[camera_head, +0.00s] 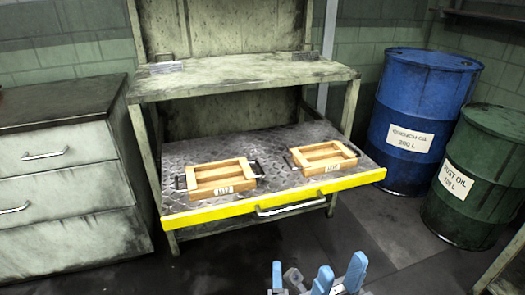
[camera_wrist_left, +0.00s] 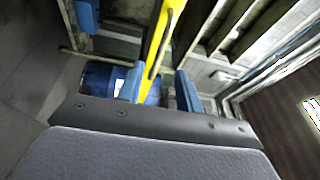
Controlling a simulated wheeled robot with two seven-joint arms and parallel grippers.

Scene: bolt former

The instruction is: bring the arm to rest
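My left gripper (camera_head: 299,272) is low in the head view, in front of and below the pulled-out drawer. Its two blue fingertips stand apart with nothing seen held between them. In the left wrist view, the left gripper (camera_wrist_left: 161,88) also shows a gap between its blue fingers, and the yellow edge (camera_wrist_left: 155,40) passes behind that gap. A further blue fingertip, which looks like part of my right gripper (camera_head: 355,270), is at the right of the left one. The rest of the right gripper is cut off, so its opening is unclear.
A drawer with a yellow front (camera_head: 215,211) and a bar handle (camera_head: 290,207) carries two wooden frames (camera_head: 220,178) (camera_head: 323,157) with labels. A cabinet (camera_head: 65,180) stands left. Blue (camera_head: 420,110) and green (camera_head: 480,170) drums stand right. Floor before the drawer is clear.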

